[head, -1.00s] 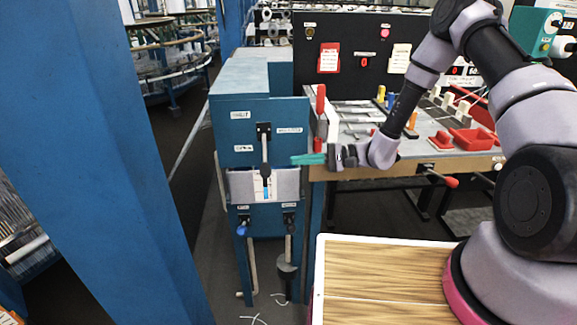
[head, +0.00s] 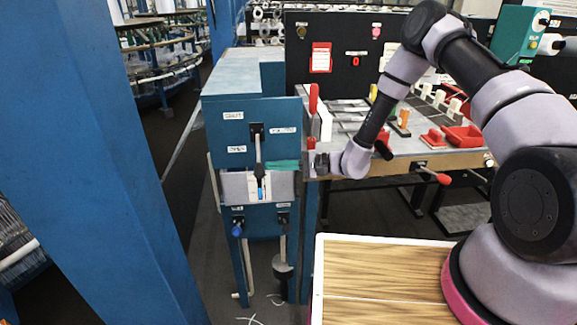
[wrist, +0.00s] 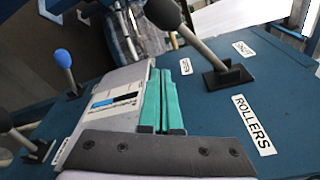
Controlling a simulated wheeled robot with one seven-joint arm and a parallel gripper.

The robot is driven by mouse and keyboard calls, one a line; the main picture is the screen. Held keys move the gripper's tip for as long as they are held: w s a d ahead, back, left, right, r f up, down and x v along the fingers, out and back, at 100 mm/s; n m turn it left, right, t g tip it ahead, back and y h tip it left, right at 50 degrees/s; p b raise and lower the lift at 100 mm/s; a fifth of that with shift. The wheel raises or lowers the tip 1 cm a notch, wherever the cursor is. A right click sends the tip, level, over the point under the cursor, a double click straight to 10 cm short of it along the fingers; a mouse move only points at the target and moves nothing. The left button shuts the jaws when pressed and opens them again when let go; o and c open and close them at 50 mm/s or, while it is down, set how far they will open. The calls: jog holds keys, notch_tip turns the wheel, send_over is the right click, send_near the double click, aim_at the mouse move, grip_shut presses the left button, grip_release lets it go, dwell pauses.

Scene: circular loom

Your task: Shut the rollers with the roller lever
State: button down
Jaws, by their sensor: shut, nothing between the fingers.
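The roller lever (head: 258,152) is on the upper front panel of the blue cabinet (head: 220,133). Its arm hangs down from a black pivot plate, with a dark knob at the lower end. In the wrist view, the lever (wrist: 198,45) rises from its plate beside the ROLLERS label (wrist: 254,124), its knob at the top edge. My gripper (head: 272,165) has teal fingers, shut and empty, just right of the lever near knob height. In the wrist view, the fingertips (wrist: 164,75) show a gap to the lever. I see no contact.
Below are a blue-knobbed lever (head: 237,230) and a dark-knobbed lever (head: 283,262); the wrist view shows the blue knob (wrist: 62,57) at left. A pale plate with a gauge (wrist: 112,100) lies beside the fingers. A bench with red trays (head: 462,137) stands right.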

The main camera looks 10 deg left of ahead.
jog(key=s, duration=0.1)
jog(key=s+a+r, duration=0.1)
jog(key=s+a, duration=0.1)
jog(key=shift+s+r, duration=0.25)
jog(key=shift+s, duration=0.1)
jog(key=shift+r, duration=0.15)
jog(key=shift+s+r+m, duration=0.15)
jog(key=shift+s+m, duration=0.05)
jog(key=shift+m, duration=0.2)
jog(key=shift+s+r, duration=0.1)
notch_tip(320, 180, up, 10)
jog(key=m+g+h, duration=0.1)
jog(key=m+g, duration=0.1)
jog(key=m, duration=0.5)
send_over(263, 166)
jog(key=shift+w+d, duration=0.35)
